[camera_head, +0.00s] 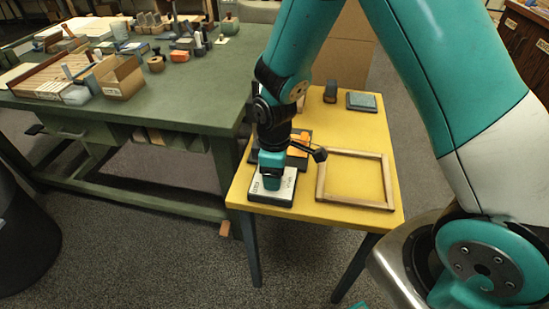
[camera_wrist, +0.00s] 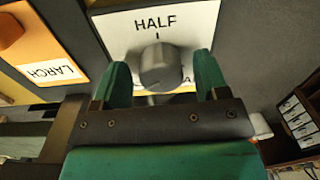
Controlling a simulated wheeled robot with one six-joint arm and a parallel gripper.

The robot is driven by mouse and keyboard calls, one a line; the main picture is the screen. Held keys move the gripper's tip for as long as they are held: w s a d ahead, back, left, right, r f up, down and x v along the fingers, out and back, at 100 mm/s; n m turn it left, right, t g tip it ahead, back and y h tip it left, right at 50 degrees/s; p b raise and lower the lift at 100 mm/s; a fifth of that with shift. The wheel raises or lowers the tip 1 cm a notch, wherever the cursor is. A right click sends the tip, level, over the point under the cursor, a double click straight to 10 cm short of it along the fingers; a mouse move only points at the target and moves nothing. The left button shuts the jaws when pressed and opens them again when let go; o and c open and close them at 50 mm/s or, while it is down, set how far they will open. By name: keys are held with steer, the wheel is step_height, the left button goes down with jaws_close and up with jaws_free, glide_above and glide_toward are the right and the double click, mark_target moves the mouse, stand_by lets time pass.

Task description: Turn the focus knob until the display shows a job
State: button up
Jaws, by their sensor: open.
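The knob (camera_wrist: 160,68) is a grey round knob on a white plate (camera_wrist: 118,28) marked "HALF", with a short tick under the word. Other lettering on the plate is partly hidden behind the knob and fingers. In the head view the white-topped box (camera_head: 258,189) sits at the near left of the yellow table. My gripper (camera_wrist: 162,78) is open, with one green finger on each side of the knob. I cannot tell whether the fingers touch it. In the head view my gripper (camera_head: 271,182) points down over the box and hides the knob. I cannot make out a display.
An orange piece (camera_wrist: 9,30) and a "LARCH" label (camera_wrist: 52,70) lie beside the plate. The yellow table (camera_head: 309,211) also holds a wooden frame (camera_head: 321,180), a grey block (camera_head: 362,101) and a dark block (camera_head: 330,91). A cluttered green bench (camera_head: 185,115) stands left.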

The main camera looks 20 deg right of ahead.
step_height(320, 180, up, 17)
steer(key=p, duration=0.1)
steer(key=shift+r, duration=0.15)
steer(key=shift+w+d, duration=0.1)
stand_by(0.3)
steer(key=s+a+r+m+y+p, duration=0.2)
steer(key=s+r+p, duration=0.1)
steer(key=s+r, duration=0.4)
steer(key=s+a+r+m+y+p, duration=0.2)
steer(key=s+r, duration=0.5)
steer(key=s, duration=0.5)
steer(key=shift+a+r+m+p, duration=0.25)
steer(key=shift+a+p, duration=0.2)
steer(key=shift+p, duration=0.35)
steer(key=shift+w, duration=0.1)
